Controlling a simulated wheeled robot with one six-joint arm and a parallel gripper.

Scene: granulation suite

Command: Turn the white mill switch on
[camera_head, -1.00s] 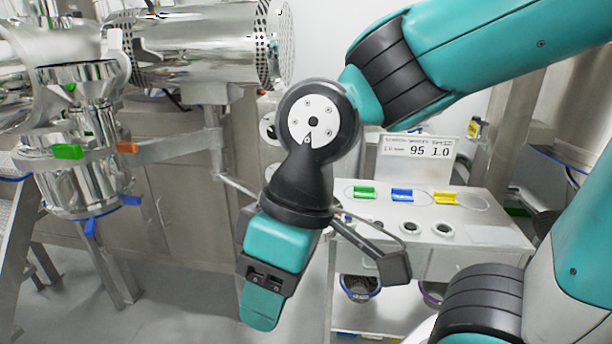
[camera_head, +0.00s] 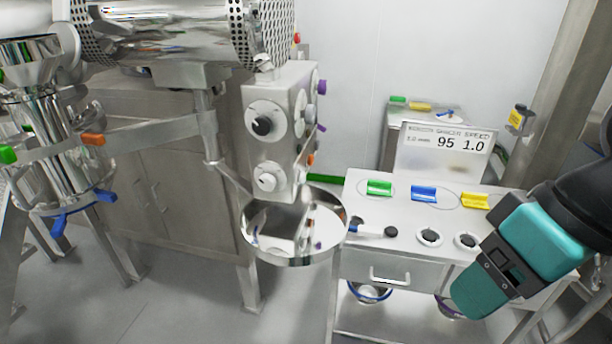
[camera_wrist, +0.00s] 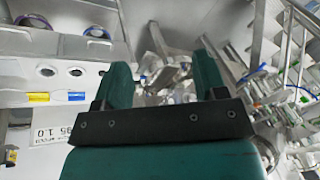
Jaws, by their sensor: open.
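A light grey control box (camera_head: 298,95) stands left of centre in the head view, below the perforated drum. Its front has a black knob (camera_head: 262,126) on a round white plate, with a white knob (camera_head: 267,180) on another plate below it. The white knob's pointer setting is too small to read. My gripper (camera_head: 476,297) is at the lower right of the head view, well right of the box and pointing down-left. In the wrist view its two teal fingers (camera_wrist: 163,62) are apart with nothing between them. I cannot make out the white knob in the wrist view.
A round steel pan (camera_head: 293,262) sits just below the box. A white cart (camera_head: 390,215) with green, blue and yellow pieces and a sign reading "95 1.0" stands between the pan and my gripper. A steel mill vessel (camera_head: 50,150) is at left.

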